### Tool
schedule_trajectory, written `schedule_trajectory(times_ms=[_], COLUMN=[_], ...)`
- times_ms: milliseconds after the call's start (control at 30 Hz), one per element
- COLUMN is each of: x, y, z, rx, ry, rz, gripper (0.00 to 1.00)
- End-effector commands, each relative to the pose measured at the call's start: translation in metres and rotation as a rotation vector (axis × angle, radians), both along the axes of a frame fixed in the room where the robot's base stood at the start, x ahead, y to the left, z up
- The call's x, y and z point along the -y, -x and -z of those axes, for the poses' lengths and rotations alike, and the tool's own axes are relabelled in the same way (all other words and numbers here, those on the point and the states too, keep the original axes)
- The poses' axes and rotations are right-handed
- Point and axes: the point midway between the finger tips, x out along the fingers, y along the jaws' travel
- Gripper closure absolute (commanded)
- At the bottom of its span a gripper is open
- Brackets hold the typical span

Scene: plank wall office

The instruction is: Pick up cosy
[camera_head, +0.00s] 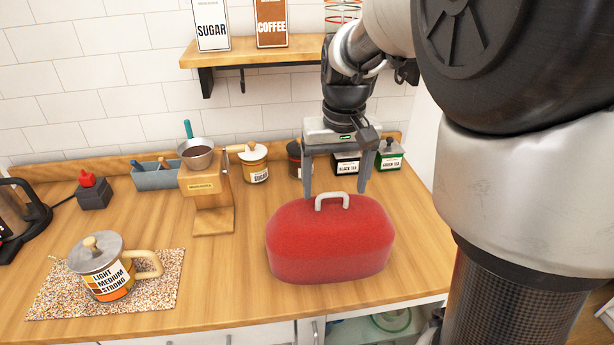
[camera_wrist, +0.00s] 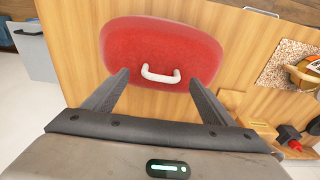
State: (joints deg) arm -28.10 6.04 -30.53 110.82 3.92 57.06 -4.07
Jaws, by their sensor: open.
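The cosy (camera_head: 328,245) is a red, rounded cover with a pale loop handle (camera_head: 332,199) on top. It stands upright on the wooden counter, right of the middle in the head view. In the wrist view the cosy (camera_wrist: 162,45) fills the upper middle, with its handle (camera_wrist: 160,75) between and just beyond the finger tips. My gripper (camera_head: 336,193) is open and empty, pointing down at the back of the cosy near the handle. In the wrist view the gripper's fingers (camera_wrist: 158,78) lie either side of the handle. I cannot tell whether they touch the cosy.
A lidded mug (camera_head: 105,268) stands on a speckled mat (camera_head: 160,285) at left. A wooden stand (camera_head: 208,195) with a strainer (camera_head: 196,152) is left of the cosy. A sugar jar (camera_head: 254,165) and tea tins (camera_head: 389,158) stand behind. A shelf (camera_head: 250,52) hangs above.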

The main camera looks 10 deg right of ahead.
Motion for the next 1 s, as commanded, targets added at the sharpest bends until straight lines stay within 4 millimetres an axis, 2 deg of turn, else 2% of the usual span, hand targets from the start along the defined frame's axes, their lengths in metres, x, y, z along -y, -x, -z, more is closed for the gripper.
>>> schedule_trajectory(times_ms=[33,200,500,833,867,1000], x=[-0.002,-0.002,-0.002,-0.002,-0.002,-0.002], y=[0.000,-0.002,-0.003,-0.003,-0.004,-0.004], z=[0.011,0.032,0.035,0.035,0.035,0.035], rx=[-0.005,-0.003,-0.001,0.000,0.000,0.000], ry=[0.000,0.000,-0.001,-0.001,-0.001,-0.001], rz=[-0.001,0.000,0.000,0.000,0.000,0.000], gripper=[0.22,0.22,0.22,0.78,0.81,0.81])
